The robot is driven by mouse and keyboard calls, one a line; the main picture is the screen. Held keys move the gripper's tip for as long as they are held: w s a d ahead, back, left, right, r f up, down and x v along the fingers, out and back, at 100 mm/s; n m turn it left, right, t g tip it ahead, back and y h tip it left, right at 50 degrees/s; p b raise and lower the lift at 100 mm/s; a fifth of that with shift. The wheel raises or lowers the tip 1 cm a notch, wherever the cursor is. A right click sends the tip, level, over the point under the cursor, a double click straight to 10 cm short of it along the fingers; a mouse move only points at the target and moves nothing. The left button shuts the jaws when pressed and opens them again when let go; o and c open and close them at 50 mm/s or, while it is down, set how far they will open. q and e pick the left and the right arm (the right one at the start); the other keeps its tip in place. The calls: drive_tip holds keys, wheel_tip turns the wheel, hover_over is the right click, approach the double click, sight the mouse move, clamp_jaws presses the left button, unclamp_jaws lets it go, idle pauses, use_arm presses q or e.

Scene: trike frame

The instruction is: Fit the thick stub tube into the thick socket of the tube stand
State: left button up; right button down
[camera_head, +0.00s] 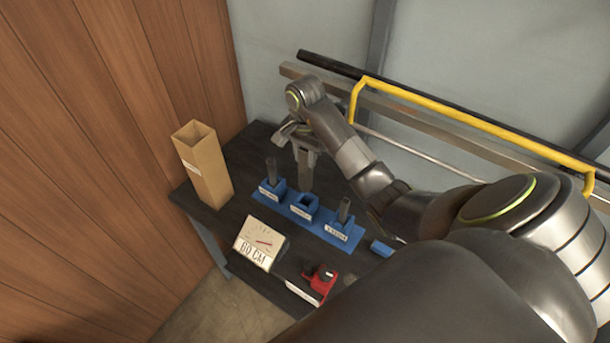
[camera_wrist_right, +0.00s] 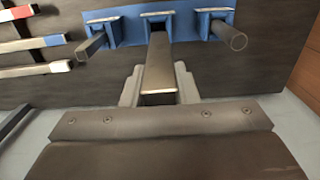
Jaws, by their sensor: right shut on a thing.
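The blue tube stand (camera_head: 320,226) lies on the dark table with three labelled sockets in a row. Its left socket holds a dark tube (camera_head: 272,172) and its right socket holds another (camera_head: 344,210); both stand upright. The middle socket (camera_head: 302,205) shows a dark opening. My right gripper (camera_head: 304,150) is shut on a grey stub tube (camera_head: 305,178), which points down at the middle socket. In the right wrist view the tube (camera_wrist_right: 158,68) lies between the fingers, its far end close to the socket mouth. I cannot tell whether it touches. The left gripper is out of view.
A tall open cardboard box (camera_head: 205,170) stands at the table's left corner. A dial sign (camera_head: 260,243) and a red device (camera_head: 320,280) are in front of the stand. A small blue piece (camera_head: 381,248) lies right. A yellow rail (camera_head: 450,115) runs behind my arm.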

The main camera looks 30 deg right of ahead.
sight(306, 182)
drive_tip(key=f+b, duration=0.4)
drive_tip(key=shift+s+f, duration=0.25)
drive_tip(key=shift+f, duration=0.1)
wheel_tip(306, 182, down, 2)
drive_tip(key=shift+w+f+p, duration=0.1)
drive_tip(key=shift+f+p, duration=0.1)
drive_tip(key=shift+p, duration=0.3)
drive_tip(key=shift+f+p, duration=0.4)
drive_tip(key=shift+f, duration=0.75)
drive_tip(key=shift+f+b, duration=0.65)
drive_tip(key=shift+b, duration=0.2)
drive_tip(key=c, duration=1.1)
unclamp_jaws()
drive_tip(key=shift+r, duration=0.1)
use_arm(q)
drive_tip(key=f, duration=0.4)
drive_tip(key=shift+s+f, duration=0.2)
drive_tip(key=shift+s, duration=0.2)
